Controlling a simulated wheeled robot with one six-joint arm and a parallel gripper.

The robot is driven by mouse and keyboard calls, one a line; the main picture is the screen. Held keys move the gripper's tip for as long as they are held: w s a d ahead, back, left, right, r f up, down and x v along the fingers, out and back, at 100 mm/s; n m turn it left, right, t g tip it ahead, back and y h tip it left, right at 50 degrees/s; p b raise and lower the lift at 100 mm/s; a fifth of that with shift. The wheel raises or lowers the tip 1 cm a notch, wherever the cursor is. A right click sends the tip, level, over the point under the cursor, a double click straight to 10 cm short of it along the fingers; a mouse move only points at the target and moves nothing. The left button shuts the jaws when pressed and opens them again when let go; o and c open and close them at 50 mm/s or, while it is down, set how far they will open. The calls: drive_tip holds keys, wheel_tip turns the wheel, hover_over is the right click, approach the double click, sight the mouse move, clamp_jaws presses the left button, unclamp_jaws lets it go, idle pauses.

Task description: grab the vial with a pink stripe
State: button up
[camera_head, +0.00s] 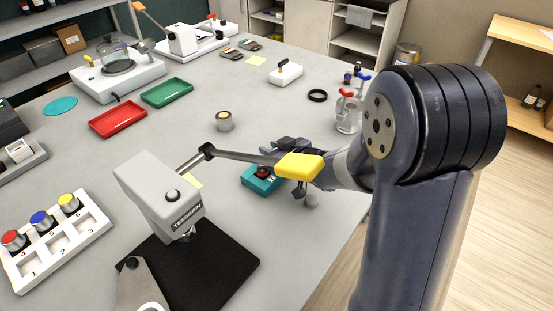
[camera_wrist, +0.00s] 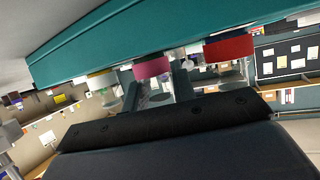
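A vial with a pink stripe (camera_wrist: 152,67) shows in the wrist view against a long teal rack (camera_wrist: 120,40), between a red-striped vial (camera_wrist: 229,48) and a vial with a pale yellow stripe (camera_wrist: 101,81). My gripper (camera_wrist: 157,84) is open, with one finger on each side of the pink-striped vial. I cannot tell whether they touch it. In the head view the teal rack (camera_head: 258,184) sits near the table's right edge, with something red on it. My gripper (camera_head: 288,146) is right behind it, partly hidden by a yellow lever handle; the pink stripe cannot be made out there.
A grey press (camera_head: 160,195) stands in front on a black base, its yellow-handled lever (camera_head: 299,166) reaching across my gripper. A metal cylinder (camera_head: 224,121) stands behind the press. Red (camera_head: 117,119) and green (camera_head: 167,92) trays lie farther back.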

clamp_jaws()
drive_tip(key=shift+r, duration=0.1)
